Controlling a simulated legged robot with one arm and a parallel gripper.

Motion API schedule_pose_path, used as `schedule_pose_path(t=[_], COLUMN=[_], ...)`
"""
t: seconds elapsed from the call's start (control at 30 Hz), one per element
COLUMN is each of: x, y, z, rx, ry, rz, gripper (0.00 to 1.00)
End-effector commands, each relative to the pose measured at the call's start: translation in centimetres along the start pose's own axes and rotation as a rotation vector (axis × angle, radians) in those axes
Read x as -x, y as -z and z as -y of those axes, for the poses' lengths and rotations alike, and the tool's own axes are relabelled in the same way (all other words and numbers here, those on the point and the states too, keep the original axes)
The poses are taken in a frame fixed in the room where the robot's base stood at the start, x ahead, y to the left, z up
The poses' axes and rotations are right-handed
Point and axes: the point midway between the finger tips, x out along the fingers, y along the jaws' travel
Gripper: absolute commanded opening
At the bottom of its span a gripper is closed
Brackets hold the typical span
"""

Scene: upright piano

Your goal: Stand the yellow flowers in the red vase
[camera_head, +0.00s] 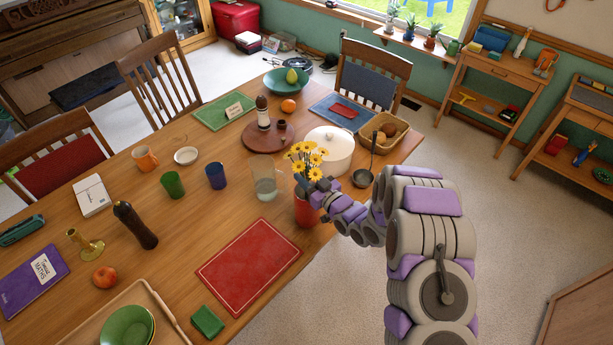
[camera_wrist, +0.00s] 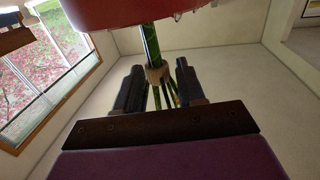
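The yellow flowers (camera_head: 308,158) are upright above the red vase (camera_head: 306,211), which stands at the table's right edge. My gripper (camera_head: 322,191) is beside the stems, just above the vase.
A glass pitcher (camera_head: 265,182) stands just left of the vase. A white pot (camera_head: 331,150) and a ladle (camera_head: 364,176) are behind and to the right. A red placemat (camera_head: 249,264) lies in front. Open floor is to the right of the table.

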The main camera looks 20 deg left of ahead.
Motion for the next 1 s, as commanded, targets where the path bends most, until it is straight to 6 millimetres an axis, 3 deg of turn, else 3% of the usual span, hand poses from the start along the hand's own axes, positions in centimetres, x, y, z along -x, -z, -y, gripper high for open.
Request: schedule_pose_path(t=[0.1,0.47,1.0], x=[0.0,0.7,10.0], y=[0.0,0.1,0.1], z=[0.0,0.0,-0.1], rx=[0.000,-0.002,-0.002], ry=[0.000,0.000,-0.002], rz=[0.000,0.002,0.004], gripper=[0.50,0.50,0.50])
